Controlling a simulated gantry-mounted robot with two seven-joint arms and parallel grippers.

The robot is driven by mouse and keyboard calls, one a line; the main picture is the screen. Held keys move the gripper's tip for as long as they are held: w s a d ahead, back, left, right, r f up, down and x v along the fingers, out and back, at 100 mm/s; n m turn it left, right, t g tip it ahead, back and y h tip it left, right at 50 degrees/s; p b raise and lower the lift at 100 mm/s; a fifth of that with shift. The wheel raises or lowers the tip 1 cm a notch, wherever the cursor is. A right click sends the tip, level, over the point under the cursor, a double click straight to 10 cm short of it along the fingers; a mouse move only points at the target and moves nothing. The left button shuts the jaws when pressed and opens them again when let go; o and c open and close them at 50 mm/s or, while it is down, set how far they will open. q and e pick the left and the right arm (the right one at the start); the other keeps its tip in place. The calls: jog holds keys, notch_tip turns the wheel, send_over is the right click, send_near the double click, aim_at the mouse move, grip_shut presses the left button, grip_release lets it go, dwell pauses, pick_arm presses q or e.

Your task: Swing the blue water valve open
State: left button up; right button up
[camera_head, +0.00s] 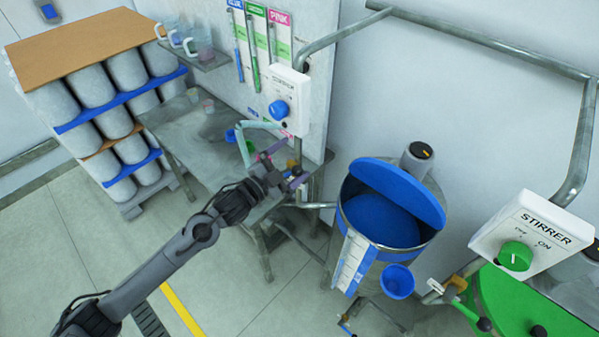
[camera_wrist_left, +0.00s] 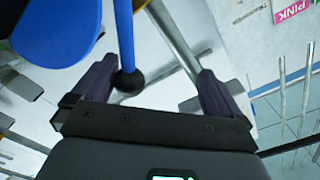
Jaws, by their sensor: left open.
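The blue water valve's handle shows in the left wrist view as a blue lever (camera_wrist_left: 124,35) ending in a black ball (camera_wrist_left: 128,81). My left gripper (camera_head: 285,167) is open in front of the pipework left of the blue drum. In the left wrist view the lever and ball lie between the spread fingers of the left gripper (camera_wrist_left: 157,70), nearer the left finger; contact cannot be told. In the head view the gripper largely hides the valve. My right gripper is in neither view.
The blue drum (camera_head: 348,200) with its raised blue lid (camera_head: 400,187) stands right of the gripper. A stirrer box with a blue knob (camera_head: 278,109) hangs above it. A metal table (camera_head: 190,135) is behind left. A green-knobbed stirrer box (camera_head: 530,232) is at right.

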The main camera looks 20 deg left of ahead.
pick_arm(q)
jog(key=shift+w+a+r, duration=0.15)
jog(key=shift+w+a, duration=0.05)
jog(key=shift+a, duration=0.3)
jog(key=shift+w+a+r, duration=0.15)
jog(key=shift+w+a, duration=0.05)
jog(key=shift+a, duration=0.25)
jog(key=shift+w+a, duration=0.25)
jog(key=shift+a, duration=0.3)
jog(key=shift+w+a, duration=0.25)
jog(key=shift+a, duration=0.25)
jog(key=shift+d, duration=0.1)
jog(key=shift+s+d+f, duration=0.25)
jog(key=shift+d+f, duration=0.15)
jog(key=shift+f, duration=0.05)
jog(key=p+v, duration=0.3)
jog(key=v, duration=0.6)
jog(key=shift+p, duration=0.4)
